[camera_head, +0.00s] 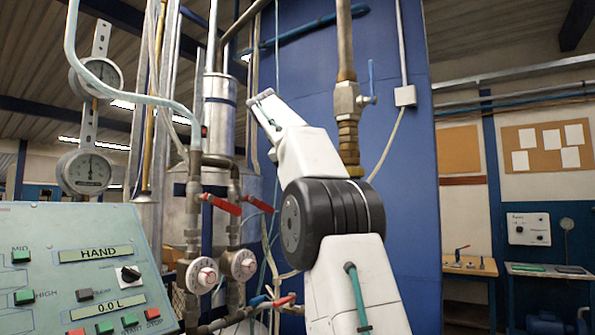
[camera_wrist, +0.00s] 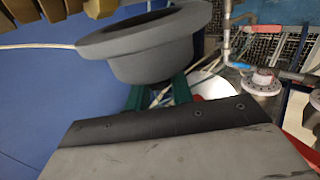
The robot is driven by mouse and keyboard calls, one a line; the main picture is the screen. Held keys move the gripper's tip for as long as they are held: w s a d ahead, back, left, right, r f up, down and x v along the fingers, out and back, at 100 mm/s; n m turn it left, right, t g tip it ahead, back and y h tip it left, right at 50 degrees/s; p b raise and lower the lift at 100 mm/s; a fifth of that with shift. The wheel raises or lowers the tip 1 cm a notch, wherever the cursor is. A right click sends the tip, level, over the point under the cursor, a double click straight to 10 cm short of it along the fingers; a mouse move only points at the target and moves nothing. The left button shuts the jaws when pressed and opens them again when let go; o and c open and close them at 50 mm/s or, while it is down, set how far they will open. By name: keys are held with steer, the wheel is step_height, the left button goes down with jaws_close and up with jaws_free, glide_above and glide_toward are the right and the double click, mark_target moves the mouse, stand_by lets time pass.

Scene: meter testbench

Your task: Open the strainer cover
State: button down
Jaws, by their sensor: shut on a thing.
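The grey round flanged part, which I take for the strainer cover (camera_wrist: 150,48), fills the upper middle of the wrist view. My gripper (camera_wrist: 160,92) shows below it, with its green fingers at the cover's narrower lower end and shut on it. The cover's wide rim faces up and left. Whether the rim touches any fitting is not clear. In the head view my white arm reaches up and away, and its own links hide the gripper and the cover.
In the head view a brass fitting (camera_head: 348,138) on a vertical pipe stands just right of my arm, by a blue panel (camera_head: 410,220). Red-handled valves (camera_head: 222,205) and pipes stand left. A green control console (camera_head: 70,260) is at lower left.

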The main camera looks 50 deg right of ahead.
steer(key=c, duration=1.3)
jaws_free()
steer(key=shift+s+d, duration=0.1)
steer(key=s+a+r, duration=0.1)
steer(key=a, duration=0.6)
steer(key=a+r, duration=0.2)
steer(key=a, duration=0.6)
steer(key=shift+s+a+r, duration=0.25)
steer(key=shift+s, duration=0.1)
